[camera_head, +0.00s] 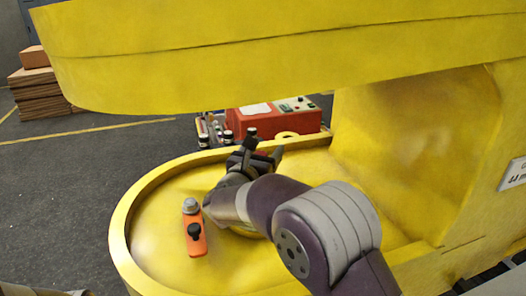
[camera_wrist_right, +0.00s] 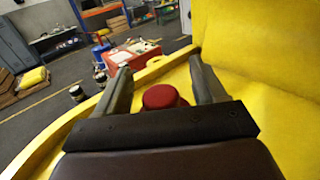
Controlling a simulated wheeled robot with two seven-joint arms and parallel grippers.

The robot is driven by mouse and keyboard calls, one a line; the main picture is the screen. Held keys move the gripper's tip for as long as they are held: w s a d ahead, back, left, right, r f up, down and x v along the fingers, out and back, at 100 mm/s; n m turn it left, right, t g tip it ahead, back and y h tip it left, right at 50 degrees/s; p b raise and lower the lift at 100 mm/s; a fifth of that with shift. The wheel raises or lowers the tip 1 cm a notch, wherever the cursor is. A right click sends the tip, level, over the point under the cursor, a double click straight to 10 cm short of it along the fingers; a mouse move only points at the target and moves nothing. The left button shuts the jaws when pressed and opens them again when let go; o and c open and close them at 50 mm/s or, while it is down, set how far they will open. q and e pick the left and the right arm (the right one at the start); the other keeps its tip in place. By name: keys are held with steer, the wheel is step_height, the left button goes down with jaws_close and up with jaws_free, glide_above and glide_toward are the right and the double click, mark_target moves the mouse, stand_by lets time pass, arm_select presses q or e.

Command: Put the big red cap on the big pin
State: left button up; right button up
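The big red cap (camera_wrist_right: 160,96) shows in the right wrist view, low between the two fingers of my right gripper (camera_wrist_right: 162,86). Floor-coloured or yellow gaps show on both sides of it, so the fingers stand open around or above it without visibly touching. In the head view my right gripper (camera_head: 264,148) is at the far rim of the yellow base, and mostly hides the cap. I cannot make out the big pin clearly. My left gripper is not in view.
An orange plate (camera_head: 194,246) with a grey knob and a black knob lies on the yellow base (camera_head: 150,233), left of my right arm. The yellow boom (camera_head: 250,55) hangs overhead. A red box (camera_head: 285,118) stands behind the base. The yellow wall (camera_head: 415,150) closes the right side.

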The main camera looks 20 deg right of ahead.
steer(key=shift+s+a, duration=0.15)
steer(key=b+v, duration=0.6)
steer(key=v, duration=0.6)
steer(key=shift+s, duration=0.2)
steer(key=shift+a, duration=0.15)
